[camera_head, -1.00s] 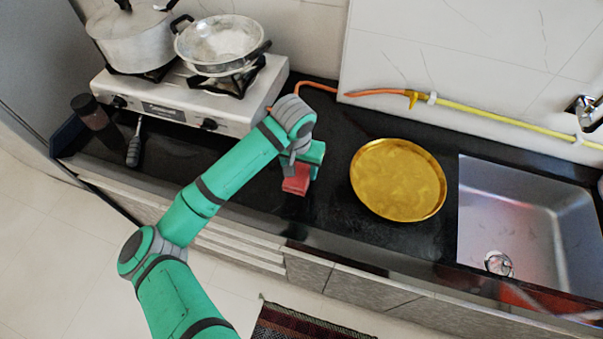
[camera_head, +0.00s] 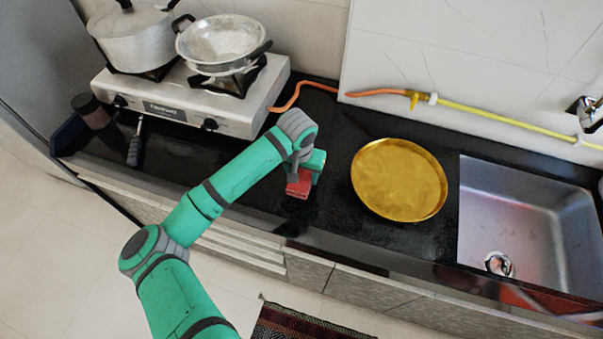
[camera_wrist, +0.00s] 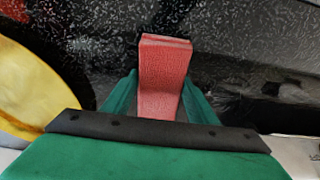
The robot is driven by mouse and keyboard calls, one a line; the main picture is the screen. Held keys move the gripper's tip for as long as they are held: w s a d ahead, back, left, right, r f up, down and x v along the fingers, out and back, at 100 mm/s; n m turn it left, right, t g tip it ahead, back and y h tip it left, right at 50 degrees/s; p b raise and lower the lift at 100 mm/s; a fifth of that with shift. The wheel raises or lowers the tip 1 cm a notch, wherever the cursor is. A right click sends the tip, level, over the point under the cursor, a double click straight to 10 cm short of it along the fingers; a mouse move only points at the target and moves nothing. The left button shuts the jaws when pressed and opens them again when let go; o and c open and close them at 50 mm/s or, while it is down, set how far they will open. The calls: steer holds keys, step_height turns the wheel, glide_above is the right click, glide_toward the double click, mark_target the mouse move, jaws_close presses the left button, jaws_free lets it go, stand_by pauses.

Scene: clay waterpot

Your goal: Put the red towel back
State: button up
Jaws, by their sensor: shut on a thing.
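The folded red towel (camera_head: 299,184) is at my gripper on the black counter, between the stove and the golden plate. In the wrist view the red towel (camera_wrist: 164,75) stands between the two green fingers of my gripper (camera_wrist: 162,100), which is shut on it. The towel's far end points away from the gripper. Whether the towel touches the counter cannot be told. My gripper (camera_head: 308,175) and wrist hide part of the towel in the head view.
A golden round plate (camera_head: 399,180) lies right of my gripper. The steel sink (camera_head: 530,225) is further right. The stove (camera_head: 185,100) with a pot and a pan stands at left. An orange-yellow hose (camera_head: 470,111) runs along the wall. Counter around the gripper is clear.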

mark_target(300, 180)
steer(key=o, duration=1.1)
step_height(300, 180, up, 12)
steer(key=s, duration=0.1)
steer(key=shift+s+a+r, duration=0.15)
steer(key=shift+s+a, duration=0.15)
steer(key=shift+s, duration=0.1)
steer(key=shift+s, duration=0.1)
